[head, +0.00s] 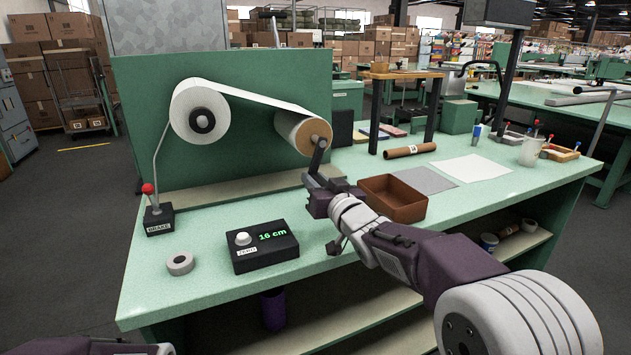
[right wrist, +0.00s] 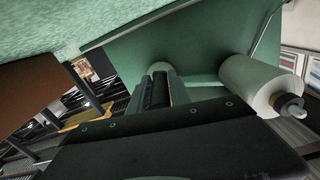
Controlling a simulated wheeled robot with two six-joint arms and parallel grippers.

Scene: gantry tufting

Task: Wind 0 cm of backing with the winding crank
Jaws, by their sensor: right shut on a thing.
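The winding crank (head: 317,158) is a dark arm on the hub of the brown-cored take-up roll (head: 290,128), pointing down. My right gripper (head: 318,183) is shut on its handle, which the fingers mostly hide. In the right wrist view the gripper (right wrist: 160,92) reaches toward the green panel. White backing (head: 255,98) runs from the supply roll (head: 193,112) to the take-up roll; the supply roll also shows in the right wrist view (right wrist: 250,85). The counter box (head: 262,247) reads 16 cm and has a white knob marked ZERO. The red-knobbed brake lever (head: 155,175) stands at the left.
An empty brown tray (head: 393,202) sits right of the gripper. A tape ring (head: 180,264) lies left of the counter. A cardboard tube (head: 409,150), grey and white sheets and a cup (head: 531,151) are farther right. The green bench front (head: 200,290) is mostly clear.

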